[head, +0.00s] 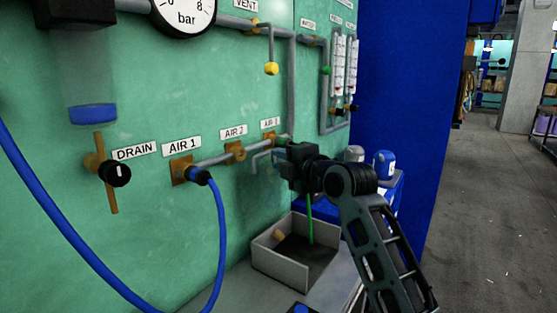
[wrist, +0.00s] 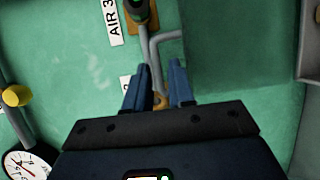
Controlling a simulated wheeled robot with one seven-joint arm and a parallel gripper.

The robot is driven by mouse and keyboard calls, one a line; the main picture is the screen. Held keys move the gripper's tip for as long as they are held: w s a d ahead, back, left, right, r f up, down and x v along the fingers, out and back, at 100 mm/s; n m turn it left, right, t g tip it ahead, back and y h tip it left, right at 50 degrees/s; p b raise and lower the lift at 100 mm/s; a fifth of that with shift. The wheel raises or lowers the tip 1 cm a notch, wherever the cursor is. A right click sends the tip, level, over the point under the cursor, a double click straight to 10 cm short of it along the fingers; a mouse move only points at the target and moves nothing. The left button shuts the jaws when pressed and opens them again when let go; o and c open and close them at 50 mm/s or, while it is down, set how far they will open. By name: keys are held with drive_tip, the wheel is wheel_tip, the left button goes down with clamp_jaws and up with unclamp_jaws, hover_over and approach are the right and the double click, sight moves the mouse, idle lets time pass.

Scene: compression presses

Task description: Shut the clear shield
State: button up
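No clear shield can be made out for certain. In the wrist view, a flat, darker green see-through-looking panel (wrist: 245,45) with straight edges lies over the wall to the right of my fingers; it may be the shield. I cannot tell whether it is open or shut. My gripper (wrist: 158,75) has its two blue-grey fingers apart. A bent grey pipe and a small brass piece (wrist: 160,101) show between or behind them; I see nothing gripped. In the head view my gripper (head: 283,152) is close to the green wall by the AIR 3 fitting, its fingertips hard to see.
The green wall carries a gauge (head: 183,12), AIR fittings, a DRAIN valve (head: 116,173) and flow tubes (head: 340,65). A blue hose (head: 220,240) hangs at left. Open floor lies right.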

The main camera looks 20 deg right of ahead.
drive_tip(key=r+p+v, duration=0.1)
drive_tip(key=v, duration=0.6)
drive_tip(key=shift+r, duration=0.3)
idle(0.3)
idle(0.4)
drive_tip(key=shift+s, duration=0.1)
drive_tip(key=b+v, duration=0.1)
drive_tip(key=v, duration=0.6)
drive_tip(key=shift+s, duration=0.35)
drive_tip(key=shift+d+b, duration=0.1)
drive_tip(key=shift+b, duration=0.2)
